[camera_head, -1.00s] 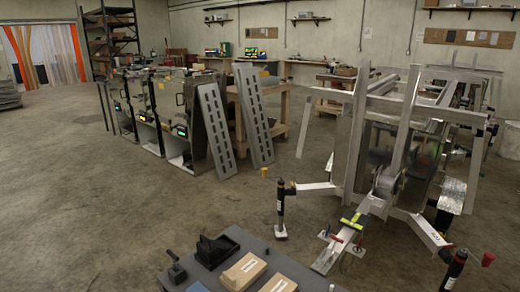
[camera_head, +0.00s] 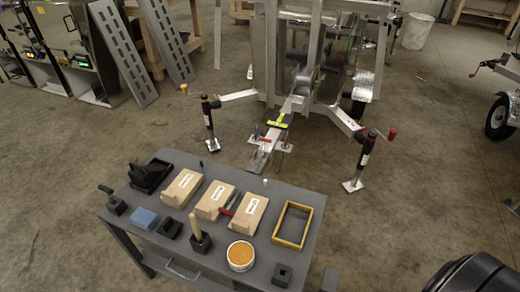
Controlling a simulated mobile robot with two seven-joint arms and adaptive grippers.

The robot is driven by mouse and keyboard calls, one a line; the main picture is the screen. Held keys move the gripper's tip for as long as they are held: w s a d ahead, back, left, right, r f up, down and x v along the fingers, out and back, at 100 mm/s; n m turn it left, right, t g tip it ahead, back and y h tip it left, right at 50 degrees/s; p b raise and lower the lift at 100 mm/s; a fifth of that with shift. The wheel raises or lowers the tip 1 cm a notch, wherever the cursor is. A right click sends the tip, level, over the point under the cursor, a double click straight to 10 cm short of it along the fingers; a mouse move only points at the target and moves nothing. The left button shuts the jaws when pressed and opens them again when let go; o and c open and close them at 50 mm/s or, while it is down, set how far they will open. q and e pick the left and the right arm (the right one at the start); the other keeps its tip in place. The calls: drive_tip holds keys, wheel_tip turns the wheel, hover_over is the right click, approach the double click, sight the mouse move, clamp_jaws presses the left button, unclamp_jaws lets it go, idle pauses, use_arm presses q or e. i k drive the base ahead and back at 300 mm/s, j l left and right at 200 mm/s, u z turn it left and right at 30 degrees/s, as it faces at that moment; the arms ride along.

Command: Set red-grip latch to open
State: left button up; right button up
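The trailer tongue (camera_head: 262,157) points toward me from the upright aluminium trailer frame. A small red grip (camera_head: 262,138) shows on the tongue, beside a yellow-green bar (camera_head: 277,122). It is too small to tell whether this latch is open or shut. Another red-handled item (camera_head: 230,204) lies on the grey table between two boxes. A red knob (camera_head: 393,133) sits on the crank of the right jack (camera_head: 365,155). Neither of my grippers is in view.
The grey table (camera_head: 160,205) stands before the tongue with boxes (camera_head: 182,188), a yellow frame (camera_head: 293,223) and a round tub (camera_head: 241,256). The left jack (camera_head: 209,125) stands beside the tongue. Open floor (camera_head: 440,170) lies to the right.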

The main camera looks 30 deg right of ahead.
sight(252, 168)
drive_tip(key=k+l+u, duration=0.2)
drive_tip(key=k+l, duration=0.55)
drive_tip(key=k, duration=0.15)
drive_tip(key=l+u, duration=0.1)
drive_tip(key=l, duration=0.45)
drive_tip(key=l+u, duration=0.15)
drive_tip(key=l, duration=0.35)
drive_tip(key=k+l+u, duration=0.1)
drive_tip(key=l, duration=0.45)
drive_tip(key=k+l+u, duration=0.15)
drive_tip(key=l, duration=0.35)
drive_tip(key=l+u, duration=0.1)
drive_tip(key=l, duration=0.4)
drive_tip(key=i+l+u, duration=0.1)
drive_tip(key=l, duration=0.35)
drive_tip(key=i+l+u, duration=0.1)
drive_tip(key=l, duration=0.35)
drive_tip(key=i+l+u, duration=0.1)
drive_tip(key=l, duration=0.35)
drive_tip(key=i+l+u, duration=0.1)
drive_tip(key=i+l, duration=0.15)
drive_tip(key=l, duration=0.25)
drive_tip(key=i+l+u, duration=0.1)
drive_tip(key=l, duration=0.35)
